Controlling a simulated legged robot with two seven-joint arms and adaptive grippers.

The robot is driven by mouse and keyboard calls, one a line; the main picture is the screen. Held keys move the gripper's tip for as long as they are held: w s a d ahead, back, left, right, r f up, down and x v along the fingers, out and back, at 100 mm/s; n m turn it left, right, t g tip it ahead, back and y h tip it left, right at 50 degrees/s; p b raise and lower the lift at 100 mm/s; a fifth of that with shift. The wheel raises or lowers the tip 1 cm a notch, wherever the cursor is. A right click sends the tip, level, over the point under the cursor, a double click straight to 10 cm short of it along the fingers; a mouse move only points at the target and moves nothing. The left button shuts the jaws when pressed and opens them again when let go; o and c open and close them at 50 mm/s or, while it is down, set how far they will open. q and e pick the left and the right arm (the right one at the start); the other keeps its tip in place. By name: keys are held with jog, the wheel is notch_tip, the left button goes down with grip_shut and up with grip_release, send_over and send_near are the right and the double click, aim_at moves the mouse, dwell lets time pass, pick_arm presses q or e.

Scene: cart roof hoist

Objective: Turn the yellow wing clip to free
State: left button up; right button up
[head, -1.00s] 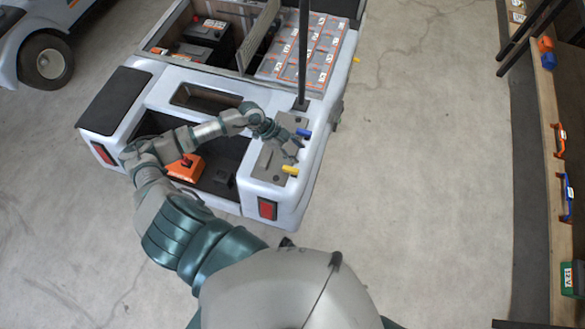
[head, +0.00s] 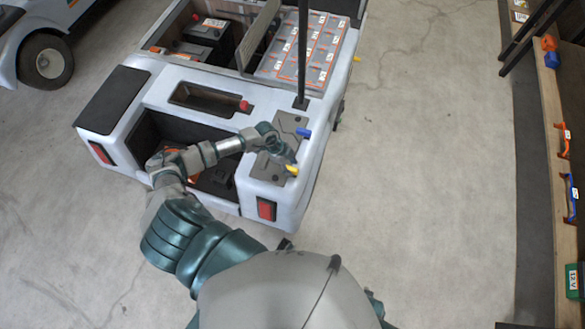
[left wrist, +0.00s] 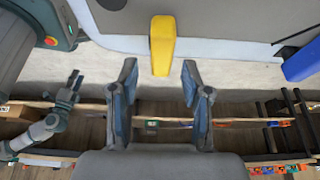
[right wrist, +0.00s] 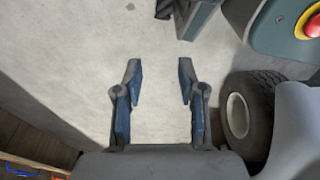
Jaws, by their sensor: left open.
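The yellow wing clip (head: 292,170) sits on the grey plate (head: 265,167) at the cart's near right corner. In the left wrist view, the yellow clip (left wrist: 162,45) stands ahead of the fingertips, in line with the gap between them. My left gripper (head: 287,157) is close beside the clip, and its fingers (left wrist: 161,75) are open and empty. No contact with the clip shows. My right gripper (right wrist: 157,68) is open and empty over bare floor; it is not visible in the head view.
A blue clip (head: 304,132) is on the same plate, farther back, below a dark upright post (head: 303,50). A red knob (head: 244,105) is by the cart's recess. A wheel (right wrist: 248,115) is right of my right gripper. Floor right of the cart is clear.

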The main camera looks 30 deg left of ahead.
pick_arm(q)
jog(key=shift+d+f, duration=0.1)
jog(key=shift+f, duration=0.5)
jog(key=shift+a+f, duration=0.2)
jog(key=shift+f, duration=0.1)
jog(key=shift+a+f, duration=0.25)
jog(key=shift+a, duration=0.15)
jog(key=shift+d+r, duration=0.2)
jog(key=shift+d, duration=0.35)
jog(key=c, duration=0.9)
jog(key=shift+d, duration=0.15)
grip_shut()
jog(key=shift+w, duration=0.1)
pick_arm(e)
jog(key=shift+w+a+r, duration=0.15)
jog(key=shift+w+r, duration=0.2)
jog(key=shift+r, duration=0.1)
pick_arm(q)
jog(key=shift+a, duration=0.2)
pick_arm(e)
jog(key=shift+a, duration=0.1)
